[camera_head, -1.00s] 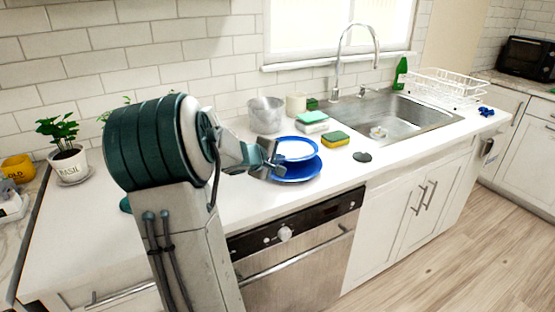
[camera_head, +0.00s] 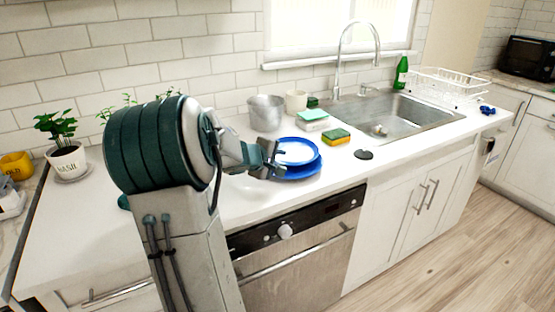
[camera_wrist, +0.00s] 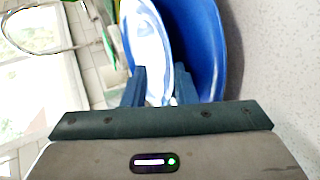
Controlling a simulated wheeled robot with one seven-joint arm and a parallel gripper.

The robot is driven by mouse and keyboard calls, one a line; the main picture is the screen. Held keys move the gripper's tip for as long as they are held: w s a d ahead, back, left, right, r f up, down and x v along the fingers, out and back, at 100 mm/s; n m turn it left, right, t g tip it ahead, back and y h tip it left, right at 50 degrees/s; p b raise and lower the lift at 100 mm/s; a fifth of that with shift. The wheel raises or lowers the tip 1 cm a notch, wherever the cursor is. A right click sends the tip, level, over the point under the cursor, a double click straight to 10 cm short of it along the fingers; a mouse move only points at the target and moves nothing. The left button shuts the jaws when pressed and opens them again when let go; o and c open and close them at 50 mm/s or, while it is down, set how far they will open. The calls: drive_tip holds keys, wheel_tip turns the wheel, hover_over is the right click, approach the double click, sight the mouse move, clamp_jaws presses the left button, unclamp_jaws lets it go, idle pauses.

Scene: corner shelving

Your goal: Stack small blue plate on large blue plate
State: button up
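The small blue plate (camera_head: 296,151), with a white face and blue rim, lies over the large blue plate (camera_head: 305,172) on the counter and looks stacked on it. My gripper (camera_head: 275,158) is at the plates' left edge. In the wrist view, its two fingers (camera_wrist: 160,88) stand apart with a gap between them, around the near rim of the small plate (camera_wrist: 147,45). The large plate (camera_wrist: 207,45) shows to the right, beyond the right finger. The fingers hide part of the small plate's near rim.
A metal pot (camera_head: 266,112) and a cream cup (camera_head: 296,101) stand behind the plates. Sponges (camera_head: 336,136) and a dark round stopper (camera_head: 363,154) lie to the right, before the sink (camera_head: 408,117). The counter left of my arm (camera_head: 90,220) is mostly clear.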

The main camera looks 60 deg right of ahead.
drive_tip(key=shift+r, duration=0.1)
drive_tip(key=r+p, duration=0.1)
drive_tip(key=p, duration=0.1)
drive_tip(key=shift+r+p, duration=0.3)
drive_tip(key=shift+r, duration=0.05)
drive_tip(key=v, duration=1.1)
drive_tip(key=shift+a+f, duration=0.15)
drive_tip(key=shift+a, duration=0.35)
drive_tip(key=shift+w+a, duration=0.1)
drive_tip(key=shift+w, duration=0.05)
